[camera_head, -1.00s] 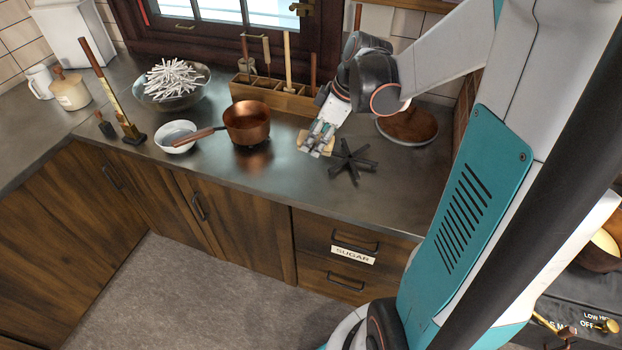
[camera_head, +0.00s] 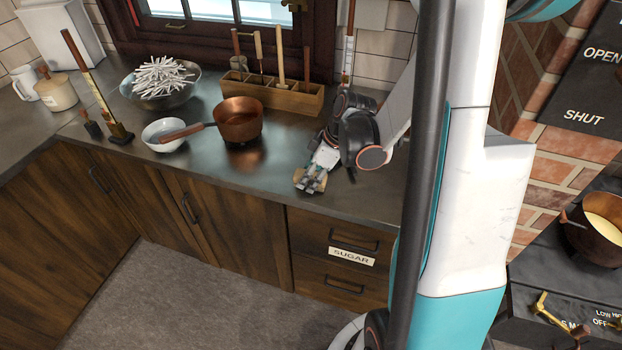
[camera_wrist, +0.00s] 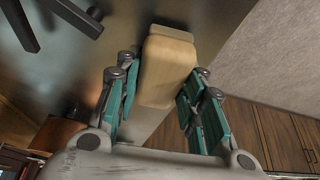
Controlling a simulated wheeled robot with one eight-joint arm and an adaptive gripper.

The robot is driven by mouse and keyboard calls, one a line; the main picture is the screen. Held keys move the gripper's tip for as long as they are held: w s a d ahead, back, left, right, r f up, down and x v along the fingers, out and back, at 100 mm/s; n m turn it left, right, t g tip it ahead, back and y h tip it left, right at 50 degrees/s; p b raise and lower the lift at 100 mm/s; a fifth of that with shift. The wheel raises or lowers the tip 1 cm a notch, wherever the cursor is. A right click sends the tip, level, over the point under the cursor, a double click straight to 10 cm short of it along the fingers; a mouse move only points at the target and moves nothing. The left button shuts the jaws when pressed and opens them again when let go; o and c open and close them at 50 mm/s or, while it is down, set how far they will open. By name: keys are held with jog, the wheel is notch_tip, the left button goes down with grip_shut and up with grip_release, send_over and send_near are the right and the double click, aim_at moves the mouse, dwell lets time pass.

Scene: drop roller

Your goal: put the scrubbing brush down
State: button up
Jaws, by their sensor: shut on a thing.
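The scrubbing brush (camera_wrist: 168,65) is a pale wooden block with rounded edges. In the wrist view it sits between the teal-padded fingers of my gripper (camera_wrist: 160,105), which is shut on it. In the head view my gripper (camera_head: 311,180) is low over the front part of the dark countertop (camera_head: 240,185), above the sugar drawer. The brush (camera_head: 312,186) shows there as a small tan patch at the fingertips. I cannot tell whether it touches the counter. Its bristles are hidden.
The black trivet bars (camera_wrist: 75,15) lie near the gripper in the wrist view. Bare counter lies left of my gripper.

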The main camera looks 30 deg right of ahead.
jog(key=shift+f+b, duration=0.3)
jog(key=shift+f, duration=0.15)
jog(key=shift+s+f, duration=0.15)
jog(key=shift+s, duration=0.1)
jog(key=o, duration=0.8)
jog(key=shift+c, duration=0.2)
jog(key=shift+o, duration=0.9)
jog(key=shift+w+f, duration=0.15)
jog(key=shift+w, duration=0.05)
jog(key=shift+r, duration=0.2)
